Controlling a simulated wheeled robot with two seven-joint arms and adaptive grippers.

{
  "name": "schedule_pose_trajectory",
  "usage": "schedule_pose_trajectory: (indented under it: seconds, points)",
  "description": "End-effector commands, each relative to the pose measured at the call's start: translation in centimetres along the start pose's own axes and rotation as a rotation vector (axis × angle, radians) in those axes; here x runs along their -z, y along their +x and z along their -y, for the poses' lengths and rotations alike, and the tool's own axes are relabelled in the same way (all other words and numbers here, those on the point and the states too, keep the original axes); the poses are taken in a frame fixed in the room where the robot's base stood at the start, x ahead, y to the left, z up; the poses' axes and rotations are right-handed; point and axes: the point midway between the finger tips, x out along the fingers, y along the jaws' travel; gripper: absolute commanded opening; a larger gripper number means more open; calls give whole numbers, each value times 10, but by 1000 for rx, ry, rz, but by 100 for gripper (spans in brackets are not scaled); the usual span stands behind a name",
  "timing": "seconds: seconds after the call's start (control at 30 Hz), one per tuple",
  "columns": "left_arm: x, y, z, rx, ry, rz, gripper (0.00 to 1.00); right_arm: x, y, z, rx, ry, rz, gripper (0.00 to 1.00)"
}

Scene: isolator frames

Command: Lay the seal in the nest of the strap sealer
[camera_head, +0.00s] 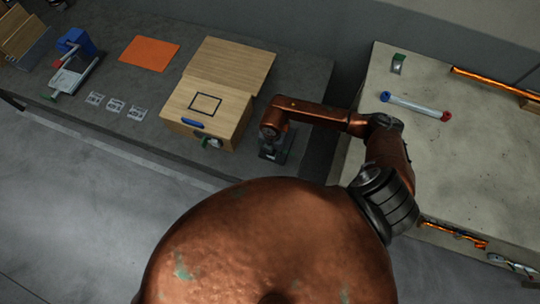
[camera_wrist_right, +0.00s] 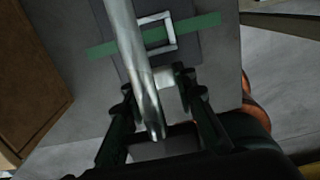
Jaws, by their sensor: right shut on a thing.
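My right gripper (camera_head: 270,142) is low over a dark device (camera_head: 280,152) beside the wooden box, and the arm hides much of both. In the right wrist view, the gripper (camera_wrist_right: 160,92) is shut on a small pale metal piece that looks like the seal (camera_wrist_right: 170,96). Beyond it is a grey plate (camera_wrist_right: 208,42) with a green strip (camera_wrist_right: 103,49) and a square metal frame (camera_wrist_right: 169,25), which looks like the strap sealer's nest. The seal appears apart from the frame. A metal rod (camera_wrist_right: 128,50) crosses in front and hides part of the frame. My left gripper is not in view.
A wooden box (camera_head: 212,110) stands just left of the device. A tube (camera_head: 415,105) lies on the right-hand table.

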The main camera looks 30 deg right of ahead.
Motion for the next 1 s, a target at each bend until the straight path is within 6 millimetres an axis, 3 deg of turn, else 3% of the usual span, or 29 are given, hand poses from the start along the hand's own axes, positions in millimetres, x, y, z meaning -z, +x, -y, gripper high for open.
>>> schedule_pose_trajectory:
  seconds: [0.7,1.0]
  points:
    - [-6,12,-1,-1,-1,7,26,-47,6,0,0,1,0,0]
    - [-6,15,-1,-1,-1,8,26,-48,14,0,0,0,0,0]
